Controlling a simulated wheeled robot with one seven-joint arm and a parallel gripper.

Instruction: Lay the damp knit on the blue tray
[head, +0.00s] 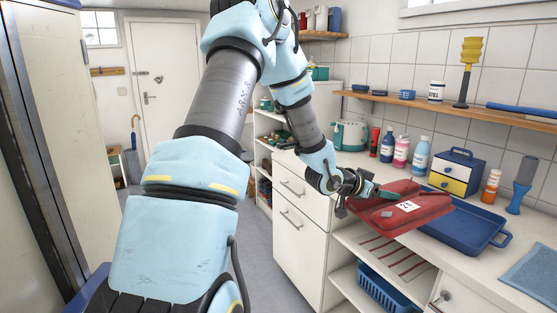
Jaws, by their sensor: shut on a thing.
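The damp knit appears to be the red folded cloth (425,208) with a white label and a grey patch on it. My gripper (372,192) is shut on its left end. The knit extends to the right from my gripper, over the front part of the counter. The blue tray (487,238) lies on the counter just right of the knit. The knit covers the tray's left edge in the picture; I cannot tell whether they touch. The visible part of the tray is empty. My fingertips are small and partly hidden against the knit.
Bottles (401,150), a drawer box (457,172), an orange bottle (490,186) and a blue brush (521,183) stand behind the tray. A blue cloth (533,272) lies at the right. A blue basket (388,288) sits on a shelf below the counter.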

